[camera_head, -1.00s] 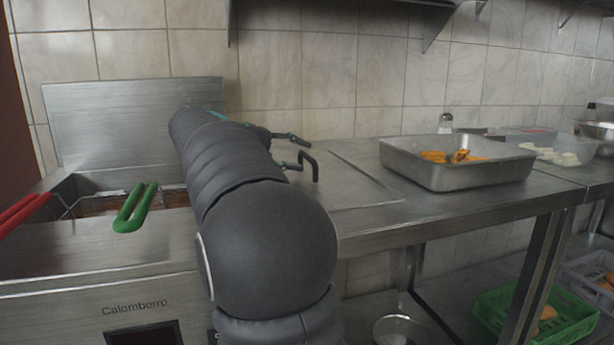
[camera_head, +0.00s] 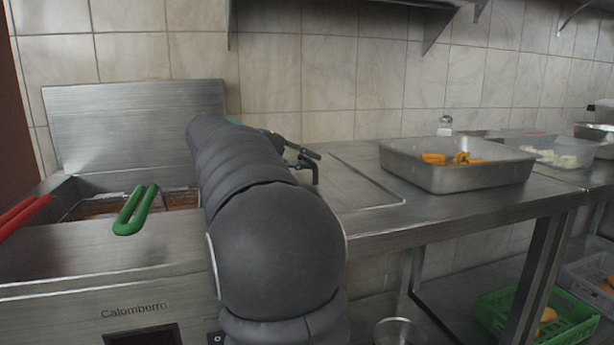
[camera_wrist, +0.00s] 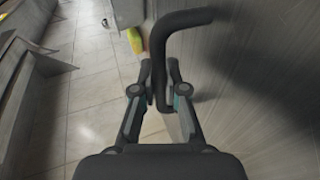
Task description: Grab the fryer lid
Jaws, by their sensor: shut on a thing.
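The fryer lid (camera_head: 362,190) looks like a flat steel panel lying on the counter just right of the fryer. Its black bent handle (camera_head: 315,172) stands up at its left side, and the handle also shows in the wrist view (camera_wrist: 180,20). My gripper (camera_head: 306,158) is at the handle, partly hidden behind my dark arm. In the wrist view its two fingers (camera_wrist: 160,78) are closed around one leg of the handle. Part of the lid is hidden by my arm.
The open fryer (camera_head: 60,240) stands left, with green (camera_head: 135,210) and red (camera_head: 22,214) basket handles sticking out in front. A steel tray (camera_head: 450,178) of orange food sits on the counter to the right. Green crate (camera_head: 563,318) stands below.

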